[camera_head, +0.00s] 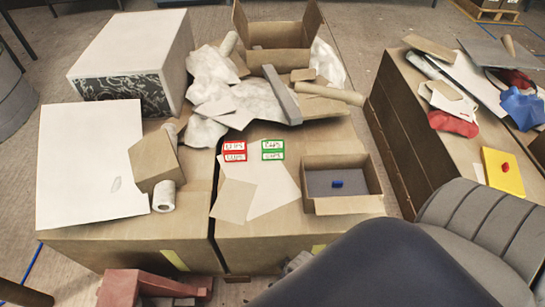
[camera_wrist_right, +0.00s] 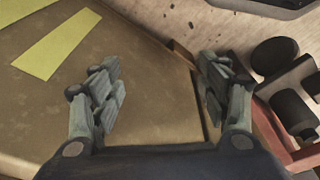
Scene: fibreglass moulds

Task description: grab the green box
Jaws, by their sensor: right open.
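My right gripper shows only in the right wrist view (camera_wrist_right: 161,60). Its two fingers are spread apart with nothing between them, over a brown surface edge with yellow strips. The green box is not in that wrist view. My left gripper is not in view.
An open brown tray (camera_head: 342,202) holds a small blue piece (camera_head: 337,184). Crumpled white sheets (camera_head: 212,72), a grey bar (camera_head: 282,95) and a cardboard tube (camera_head: 330,94) lie behind. A dark grey rounded shape covers the lower right.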

